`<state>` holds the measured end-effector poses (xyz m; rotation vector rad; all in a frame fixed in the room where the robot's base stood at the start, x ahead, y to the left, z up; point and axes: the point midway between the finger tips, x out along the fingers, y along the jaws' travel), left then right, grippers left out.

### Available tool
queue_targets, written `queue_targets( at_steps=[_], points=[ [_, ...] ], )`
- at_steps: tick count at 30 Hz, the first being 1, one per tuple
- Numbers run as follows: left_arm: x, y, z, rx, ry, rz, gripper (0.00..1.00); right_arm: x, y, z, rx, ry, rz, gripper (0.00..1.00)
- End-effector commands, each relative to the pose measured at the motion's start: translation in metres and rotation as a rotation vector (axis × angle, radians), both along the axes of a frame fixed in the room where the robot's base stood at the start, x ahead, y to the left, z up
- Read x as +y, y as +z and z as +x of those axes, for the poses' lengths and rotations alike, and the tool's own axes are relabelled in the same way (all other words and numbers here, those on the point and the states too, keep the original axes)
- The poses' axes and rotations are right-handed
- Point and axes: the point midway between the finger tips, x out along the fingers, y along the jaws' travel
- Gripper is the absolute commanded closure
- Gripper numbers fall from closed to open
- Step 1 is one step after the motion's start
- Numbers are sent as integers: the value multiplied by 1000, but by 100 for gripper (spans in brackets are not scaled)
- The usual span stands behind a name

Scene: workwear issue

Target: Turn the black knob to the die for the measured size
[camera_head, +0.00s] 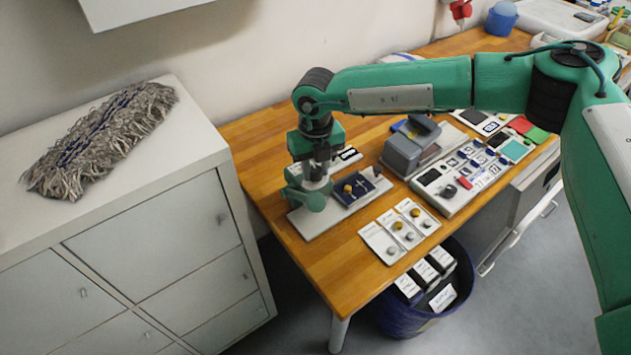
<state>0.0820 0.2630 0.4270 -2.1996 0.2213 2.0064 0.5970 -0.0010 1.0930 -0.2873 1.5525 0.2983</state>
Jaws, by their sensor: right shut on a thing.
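A green press-like device (308,196) stands on a pale base plate (318,222) at the left part of the wooden table. My right gripper (317,170) points down at the top of this device and is shut there. The black knob is mostly hidden by the gripper, so its pointing direction and the selected die cannot be told. A dark blue tray (345,196) with a brass-coloured piece and silver pieces is beside the device. Three white cards (367,231) with round brass or silver pieces lie in front. My left gripper is not in view.
A grey block-shaped device (401,155) and a white panel (455,206) with labelled tiles stand to the right on the table (292,252). A blue bin (399,322) with black boxes is below the front edge. A white cabinet (160,235) with a grey mop head (100,140) stands left.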

Motion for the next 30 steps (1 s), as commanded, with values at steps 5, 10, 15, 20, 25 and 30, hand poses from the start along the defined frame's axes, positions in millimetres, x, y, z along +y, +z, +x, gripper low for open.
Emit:
queue_targets(
  at_steps=[5,10,15,20,25,30],
  points=[
    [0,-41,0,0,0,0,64,0,-9,0,-2,168,2,94],
    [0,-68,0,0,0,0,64,0,-8,0,-1,329,1,94],
    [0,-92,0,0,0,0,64,0,-8,0,0,490,0,94],
    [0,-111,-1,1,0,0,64,0,-6,0,-1,640,2,94],
    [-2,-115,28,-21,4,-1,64,0,-5,0,0,784,0,94],
    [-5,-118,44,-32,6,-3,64,0,-3,1,0,900,0,94]
  ],
)
